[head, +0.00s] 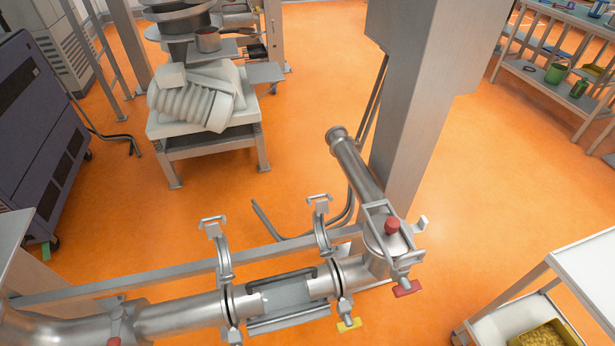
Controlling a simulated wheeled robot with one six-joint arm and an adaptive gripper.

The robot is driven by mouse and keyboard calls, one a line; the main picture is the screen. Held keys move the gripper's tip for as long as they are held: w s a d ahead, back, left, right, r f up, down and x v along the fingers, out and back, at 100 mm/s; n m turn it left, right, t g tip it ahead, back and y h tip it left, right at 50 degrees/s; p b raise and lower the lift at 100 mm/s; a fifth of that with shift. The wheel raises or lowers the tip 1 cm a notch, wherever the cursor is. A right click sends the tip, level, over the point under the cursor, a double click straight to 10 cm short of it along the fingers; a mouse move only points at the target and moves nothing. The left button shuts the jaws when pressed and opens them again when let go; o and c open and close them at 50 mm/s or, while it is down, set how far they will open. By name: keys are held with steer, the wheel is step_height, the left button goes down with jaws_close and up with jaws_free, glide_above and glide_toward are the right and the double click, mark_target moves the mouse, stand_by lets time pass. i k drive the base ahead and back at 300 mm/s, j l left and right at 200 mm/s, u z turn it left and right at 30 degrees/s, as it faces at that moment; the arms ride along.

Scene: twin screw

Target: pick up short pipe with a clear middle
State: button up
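The short pipe with a clear middle (286,296) lies in the pipe line at the lower centre of the head view. It has a silver metal end on each side, with a see-through section and thin bars between them. A left clamp (222,262) and a right clamp (325,232) stand at its two ends, their upper parts swung up and apart. My gripper is not in view.
A silver elbow pipe (375,240) with a red knob rises on the right, close to a thick grey column (425,80). A long rail (140,277) runs behind the line. A white cart (570,275) with a yellow bin stands lower right. Orange floor is free behind.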

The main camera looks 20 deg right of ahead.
mark_target(251, 300)
steer(key=i, duration=0.45)
steer(key=k+j, duration=0.55)
steer(key=j, duration=0.15)
steer(key=i+z, duration=0.1)
steer(key=z, duration=0.95)
